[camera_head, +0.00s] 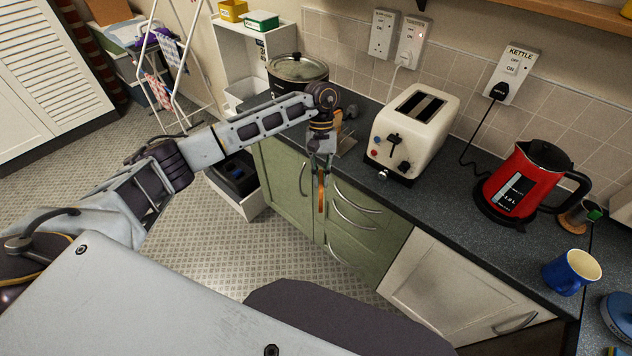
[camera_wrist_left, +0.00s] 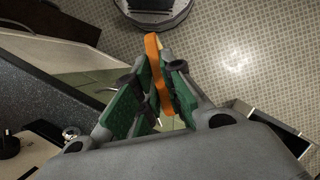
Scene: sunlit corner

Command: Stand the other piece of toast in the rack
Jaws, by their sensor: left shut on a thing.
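My left gripper (camera_head: 321,163) points down in front of the counter's front edge, beside the green drawers. It is shut on a piece of toast (camera_head: 321,194), which shows edge-on as a thin orange-brown strip. In the left wrist view the toast (camera_wrist_left: 154,60) stands between the green pads of the left gripper (camera_wrist_left: 158,88). A small metal thing (camera_head: 347,142) on the counter just behind the gripper may be the rack; the gripper hides much of it, so its contents cannot be told. My right gripper is not in view.
A cream toaster (camera_head: 418,125) stands right of the left gripper, with a lidded pot (camera_head: 298,68) behind the arm. A red kettle (camera_head: 515,185) and a blue mug (camera_head: 566,270) stand farther right. The counter (camera_head: 440,205) is clear in front of the toaster.

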